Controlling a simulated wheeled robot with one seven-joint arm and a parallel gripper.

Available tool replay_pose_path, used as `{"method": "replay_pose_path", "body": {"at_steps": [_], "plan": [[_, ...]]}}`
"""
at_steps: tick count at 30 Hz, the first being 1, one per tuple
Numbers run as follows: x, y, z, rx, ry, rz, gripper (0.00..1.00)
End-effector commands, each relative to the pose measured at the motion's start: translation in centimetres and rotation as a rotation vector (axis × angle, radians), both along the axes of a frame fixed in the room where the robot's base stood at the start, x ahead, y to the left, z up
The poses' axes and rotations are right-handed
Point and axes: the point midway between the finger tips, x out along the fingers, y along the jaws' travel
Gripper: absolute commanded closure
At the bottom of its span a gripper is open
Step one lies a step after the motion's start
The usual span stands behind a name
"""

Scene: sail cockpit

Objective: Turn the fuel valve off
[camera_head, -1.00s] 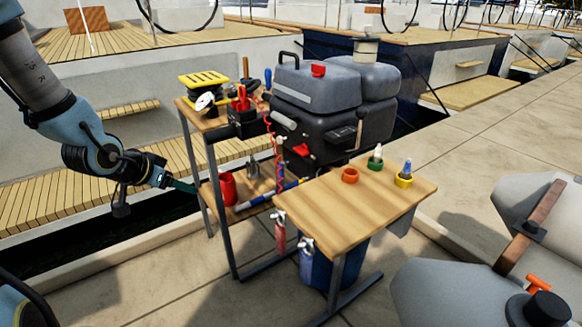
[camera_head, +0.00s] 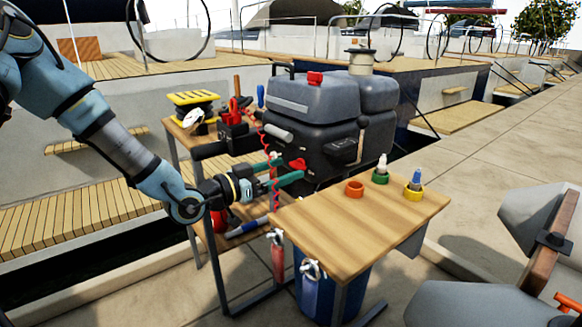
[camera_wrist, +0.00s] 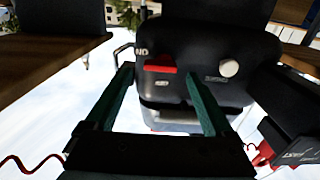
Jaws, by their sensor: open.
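The red valve lever (camera_head: 298,163) sits low on the front of the dark grey outboard engine (camera_head: 325,125). I take it to be the fuel valve. It also shows in the wrist view (camera_wrist: 160,69), lying crosswise. My gripper (camera_head: 286,169) is open, with its green fingers pointing at the engine front. In the wrist view my gripper (camera_wrist: 160,76) has one finger on either side of the lever. Nothing is between the fingers near the palm. I cannot tell whether the tips touch the lever. The lever is partly hidden in the head view.
A pale round knob (camera_wrist: 229,68) is beside the lever in the wrist view. A red coiled cord (camera_head: 271,175) hangs close to my fingers. A wooden table (camera_head: 345,220) with orange, green and yellow rings stands in front. A tool shelf stands behind the gripper.

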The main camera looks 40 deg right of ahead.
Motion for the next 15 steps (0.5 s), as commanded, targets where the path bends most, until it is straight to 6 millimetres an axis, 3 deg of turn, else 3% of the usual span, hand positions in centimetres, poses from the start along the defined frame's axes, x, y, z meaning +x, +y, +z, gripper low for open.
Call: {"method": "replay_pose_path", "body": {"at_steps": [6, 15], "plan": [[-0.1, -2.4, 0.0, 0.001, -0.001, 0.000, 0.12], [-0.1, -2.8, 0.0, 0.001, 0.000, 0.001, 0.12]]}}
